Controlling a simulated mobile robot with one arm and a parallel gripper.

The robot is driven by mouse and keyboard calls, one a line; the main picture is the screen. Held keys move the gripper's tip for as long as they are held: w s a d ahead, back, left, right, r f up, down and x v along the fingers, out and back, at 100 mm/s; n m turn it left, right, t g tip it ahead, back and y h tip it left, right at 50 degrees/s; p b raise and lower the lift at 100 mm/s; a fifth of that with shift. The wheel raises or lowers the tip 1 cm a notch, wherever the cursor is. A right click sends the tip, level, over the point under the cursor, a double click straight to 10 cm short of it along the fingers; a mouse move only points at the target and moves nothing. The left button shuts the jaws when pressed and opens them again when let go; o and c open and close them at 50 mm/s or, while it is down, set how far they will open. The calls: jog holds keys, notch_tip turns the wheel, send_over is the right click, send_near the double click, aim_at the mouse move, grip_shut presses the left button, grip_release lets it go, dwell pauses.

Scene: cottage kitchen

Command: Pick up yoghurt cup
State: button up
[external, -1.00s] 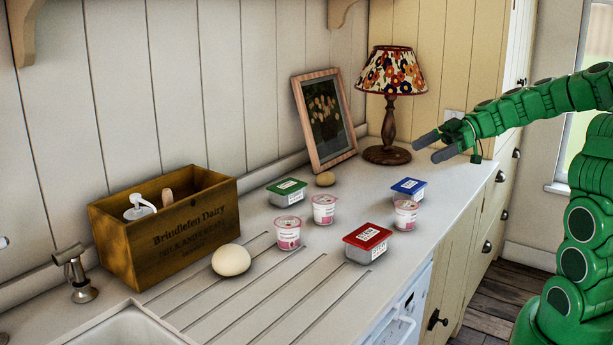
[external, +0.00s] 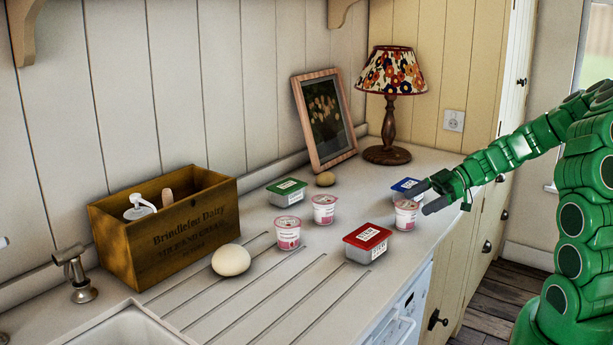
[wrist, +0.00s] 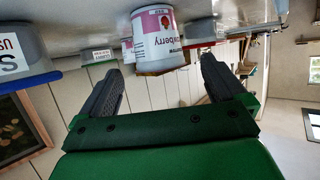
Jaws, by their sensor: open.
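Several small goods stand on the counter, among them three white-and-pink yoghurt cups. The rightmost yoghurt cup (external: 405,216) stands upright near the front edge. A second cup (external: 324,210) and a third cup (external: 288,233) stand further left. My gripper (external: 421,198) is open and low at the rightmost cup, its fingers beside the cup in this view. In the wrist view, which looks upside down, a strawberry yoghurt cup (wrist: 156,40) is ahead, in line with the gap between my open fingers (wrist: 160,64). I cannot tell whether a finger touches it.
A blue-lidded tub (external: 409,187) stands close behind the rightmost cup. A red-lidded tub (external: 366,243) is to its left, and a green-lidded tub (external: 287,192) further back. A lamp (external: 388,108), picture frame (external: 325,118), wooden crate (external: 165,230) and egg (external: 230,260) also stand there.

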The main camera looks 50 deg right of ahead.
aim_at(413, 205)
jog(key=shift+x, duration=3.35)
jog(key=shift+a+r, duration=0.1)
jog(key=shift+r, duration=0.05)
jog(key=c, duration=1.2)
